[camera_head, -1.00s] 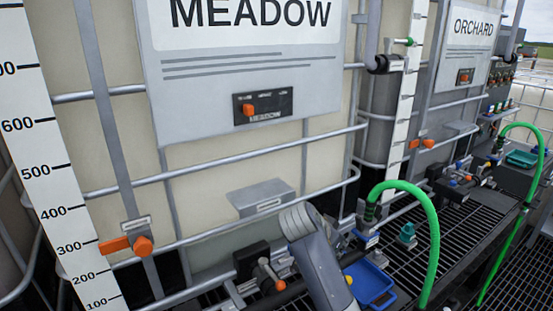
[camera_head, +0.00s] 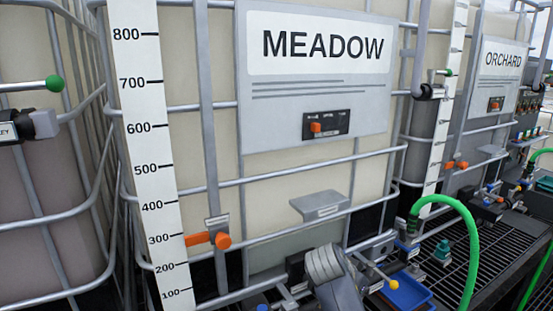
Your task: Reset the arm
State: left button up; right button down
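A grey, rounded link of one of my arms (camera_head: 335,276) rises from the bottom edge, right of centre, in front of the lower bars of the MEADOW tank cage. I cannot tell which arm it belongs to. No gripper fingers show, so both grippers are out of view. The MEADOW sign (camera_head: 318,75) hangs on the caged tank above the arm link.
A white level scale (camera_head: 155,130) and an orange-handled clamp (camera_head: 222,240) are on the left. A blue tray (camera_head: 410,291), a green hose (camera_head: 465,215) and a dark grating (camera_head: 490,240) lie right. The ORCHARD sign (camera_head: 503,65) hangs beyond.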

jog(key=s+d+f+n+g+y, duration=0.1)
jog(key=s+f+n+y, duration=0.15)
jog(key=s+f, duration=0.5)
jog(key=s+d+f+n+y, duration=0.1)
jog(key=s+f+n, duration=0.2)
jog(key=s+f, duration=0.45)
jog(key=s+a+n+g+y, duration=0.1)
jog(key=s+n+y, duration=0.35)
jog(key=s, duration=1.65)
notch_tip(320, 180, down, 27)
jog(key=s+n+g+h+b, duration=0.1)
jog(key=h, duration=0.1)
pick_arm(q)
jog(key=f+b, duration=0.1)
jog(key=f, duration=0.1)
jog(key=shift+s+f+b, duration=0.2)
jog(key=shift+f+b, duration=0.2)
pick_arm(e)
jog(key=s+d+f+g, duration=0.1)
jog(key=s+d+f, duration=0.1)
jog(key=s+f, duration=1.5)
jog(key=shift+s+d+f+g, duration=0.3)
jog(key=shift+d+f, duration=0.1)
jog(key=shift+f, duration=0.35)
